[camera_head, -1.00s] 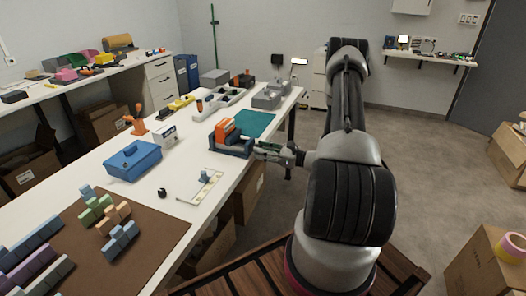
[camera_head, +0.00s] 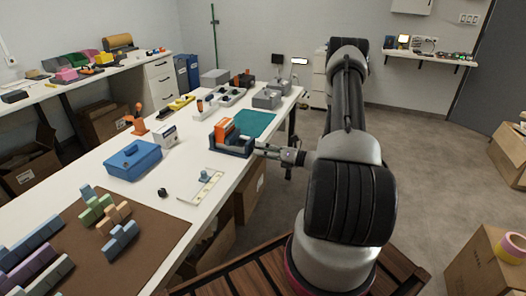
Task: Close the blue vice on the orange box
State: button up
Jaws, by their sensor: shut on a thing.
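The blue vice (camera_head: 236,149) stands on the white table near its right edge, beside a teal mat. The orange box (camera_head: 225,129) sits upright in the vice, between its jaws; whether both jaws touch it is too small to tell. My gripper (camera_head: 262,148) is at the right end of the vice, over the table's edge, with its fingers shut on the vice's handle end. The handle itself is mostly hidden by the fingers.
The teal mat (camera_head: 255,124) lies behind the vice. Grey blocks (camera_head: 267,98) stand farther back. The table's right edge runs just under my gripper.

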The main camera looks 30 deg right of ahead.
jog(key=shift+f+m, duration=0.1)
jog(key=shift+m, duration=0.3)
jog(key=shift+s, duration=0.1)
jog(key=o, duration=1)
jog(key=v, duration=1.2)
